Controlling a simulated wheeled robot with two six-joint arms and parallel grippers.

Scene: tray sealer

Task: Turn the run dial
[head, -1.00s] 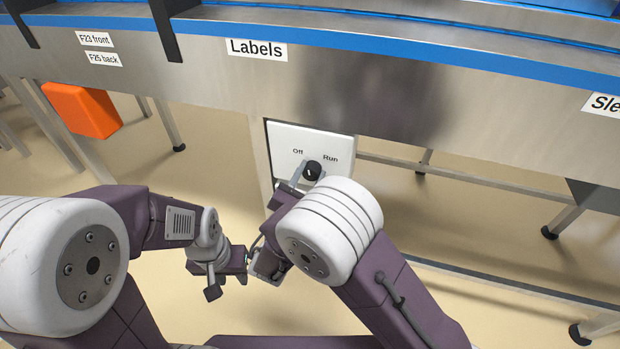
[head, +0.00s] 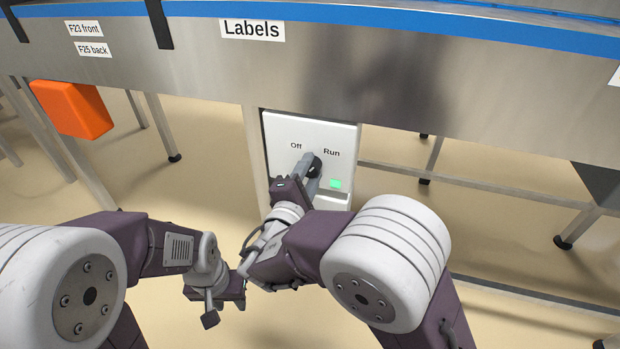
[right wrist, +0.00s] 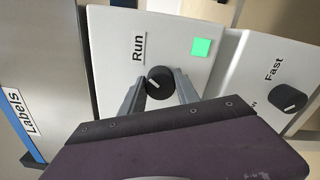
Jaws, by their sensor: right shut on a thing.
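The run dial (head: 316,167) is a black knob on a white panel (head: 285,128), between the words Off and Run. It also shows in the right wrist view (right wrist: 160,79), with a white pointer line on its face. My right gripper (head: 308,168) is shut on the dial, one finger on each side, as the right wrist view (right wrist: 159,88) shows. A green light (head: 335,184) is lit on the panel; it also shows in the right wrist view (right wrist: 202,47). My left gripper (head: 228,300) hangs low at the left, away from the panel; its opening is unclear.
A second black dial (right wrist: 288,98), marked Fast, sits on a neighbouring panel. The steel machine side with a Labels sign (head: 252,30) runs above. An orange box (head: 72,108) is at the left. Metal legs and rails stand below; the floor in front is open.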

